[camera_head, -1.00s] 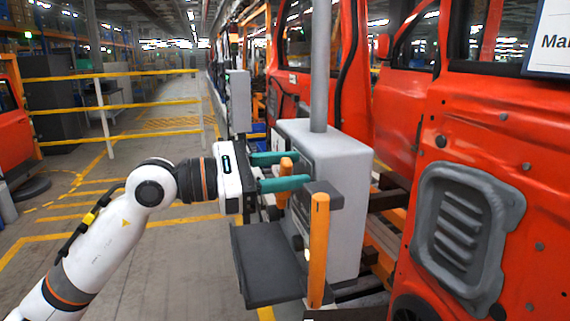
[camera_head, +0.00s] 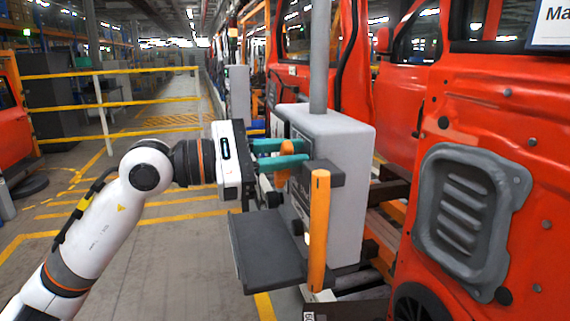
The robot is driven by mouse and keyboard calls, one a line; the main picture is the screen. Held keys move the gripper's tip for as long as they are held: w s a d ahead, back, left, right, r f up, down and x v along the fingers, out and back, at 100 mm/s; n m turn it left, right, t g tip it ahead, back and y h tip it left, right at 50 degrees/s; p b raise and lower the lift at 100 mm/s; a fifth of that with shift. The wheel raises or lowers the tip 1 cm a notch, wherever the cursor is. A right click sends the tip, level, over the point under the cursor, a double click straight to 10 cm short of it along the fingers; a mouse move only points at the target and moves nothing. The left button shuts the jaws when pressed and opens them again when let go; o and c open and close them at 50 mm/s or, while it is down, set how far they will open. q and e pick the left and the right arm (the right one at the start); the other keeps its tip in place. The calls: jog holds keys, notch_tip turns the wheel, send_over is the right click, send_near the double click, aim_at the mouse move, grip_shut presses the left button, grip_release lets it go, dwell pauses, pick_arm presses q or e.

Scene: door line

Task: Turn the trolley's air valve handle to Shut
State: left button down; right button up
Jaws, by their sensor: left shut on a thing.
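The trolley has a grey box-shaped body (camera_head: 345,185) with a grey post rising from its top. Two orange upright handles stand at its near side. My left gripper (camera_head: 295,154) reaches in from the left, with its teal fingers shut on the farther orange handle (camera_head: 286,147). That handle shows above and below the fingers. The nearer orange handle (camera_head: 318,230) stands apart from the fingers on a dark bracket. The trolley's face behind the handles is mostly hidden, and I cannot make out a Shut mark or a separate valve handle. My right gripper is not in view.
A dark grey shelf (camera_head: 265,250) juts from the trolley below my gripper. Red vehicle bodies (camera_head: 465,110) stand close on the right. Yellow railings (camera_head: 110,104) run along the left. The floor between the railings and trolley is open.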

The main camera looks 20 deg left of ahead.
pick_arm(q)
jog(key=shift+s+d+f+m+b, duration=0.25)
jog(key=shift+f+m+b, duration=0.35)
jog(key=shift+m+b, duration=1.4)
jog(key=shift+s+d+f+m+b, duration=0.25)
jog(key=shift+f+m+b, duration=0.4)
jog(key=shift+m+b, duration=1.25)
jog(key=shift+s+d+f+m+b, duration=0.1)
jog(key=shift+s+f+m+b, duration=0.35)
jog(key=shift+m+b, duration=1.55)
jog(key=shift+w+f, duration=0.15)
jog(key=c, duration=1.3)
grip_release()
